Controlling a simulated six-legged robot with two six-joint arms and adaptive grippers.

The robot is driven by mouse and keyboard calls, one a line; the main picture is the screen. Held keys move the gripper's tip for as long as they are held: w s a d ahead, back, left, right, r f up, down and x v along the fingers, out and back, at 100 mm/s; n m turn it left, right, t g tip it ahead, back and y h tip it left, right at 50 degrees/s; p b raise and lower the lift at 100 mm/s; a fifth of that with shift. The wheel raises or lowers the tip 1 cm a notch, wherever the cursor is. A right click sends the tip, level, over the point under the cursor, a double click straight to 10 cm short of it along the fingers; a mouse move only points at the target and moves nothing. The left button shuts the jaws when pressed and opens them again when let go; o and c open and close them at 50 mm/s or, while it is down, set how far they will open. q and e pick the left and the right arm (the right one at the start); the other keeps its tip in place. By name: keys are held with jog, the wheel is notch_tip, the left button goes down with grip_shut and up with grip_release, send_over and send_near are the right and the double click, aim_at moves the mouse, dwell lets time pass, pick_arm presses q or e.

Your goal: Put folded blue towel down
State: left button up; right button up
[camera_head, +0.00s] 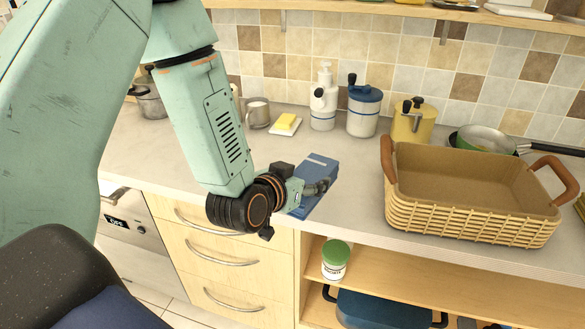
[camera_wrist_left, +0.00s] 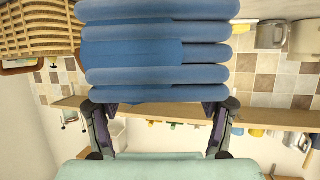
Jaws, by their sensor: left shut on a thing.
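The folded blue towel (camera_head: 318,172) is in my left gripper (camera_head: 318,187), at the counter's front edge left of the wicker basket. In the left wrist view the towel (camera_wrist_left: 155,50) fills the upper middle as a stack of thick folded layers. The fingers of the left gripper (camera_wrist_left: 160,108) stand at either side of its near edge. The gripper is shut on the towel. I cannot tell whether the towel touches the counter (camera_head: 352,205). My right gripper is not in view.
The wicker basket (camera_head: 470,217) stands to the right on the counter. Behind are a butter dish (camera_head: 285,126), a grey mug (camera_head: 257,113), a white dispenser (camera_head: 323,100), a blue-lidded jar (camera_head: 363,112) and a yellow canister (camera_head: 413,122). Bare counter lies between towel and basket.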

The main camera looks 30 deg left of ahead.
aim_at(310, 204)
pick_arm(q)
jog(key=s+d+f+m+h, duration=0.1)
jog(key=s+d+f+m+h+b, duration=0.1)
jog(key=d+h, duration=0.1)
jog(key=d+f+m+h, duration=0.1)
jog(key=shift+s+d+m+g, duration=0.15)
jog(key=shift+s+m+g, duration=0.15)
jog(key=shift+s+m, duration=0.1)
jog(key=s+d+f+m+g+h+b, duration=0.4)
jog(key=s+f+m+h+b, duration=0.3)
jog(key=f+b, duration=0.2)
jog(key=shift+s+f+g+b, duration=0.2)
jog(key=shift+s+g+b, duration=0.15)
jog(key=shift+s+g, duration=0.05)
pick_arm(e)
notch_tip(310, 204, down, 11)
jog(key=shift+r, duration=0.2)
